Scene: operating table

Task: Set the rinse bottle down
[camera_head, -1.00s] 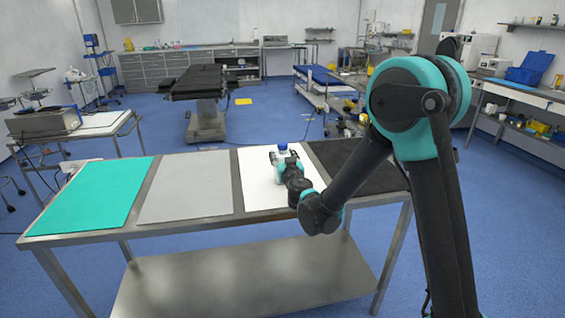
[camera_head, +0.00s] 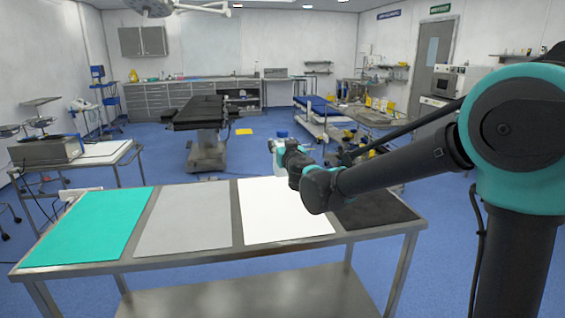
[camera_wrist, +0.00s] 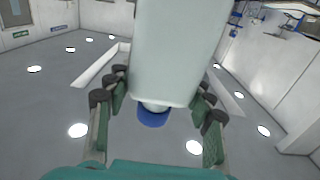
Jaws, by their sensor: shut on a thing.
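My gripper (camera_head: 282,149) is shut on the rinse bottle (camera_head: 276,144), a pale bottle with a blue cap. It holds the bottle in the air, near the far edge of the white mat (camera_head: 285,222) as seen from the head. The wrist view shows the bottle's whitish body (camera_wrist: 178,50) and blue cap (camera_wrist: 153,117) between my gripper's fingers (camera_wrist: 160,100). In the head view my gripper and wrist partly hide the bottle.
The metal table (camera_head: 238,240) also bears a teal mat (camera_head: 85,225), a grey mat (camera_head: 185,220) and a black mat (camera_head: 375,211). The mats look bare. My arm crosses above the table's right side. An operating bed (camera_head: 205,115) stands farther back.

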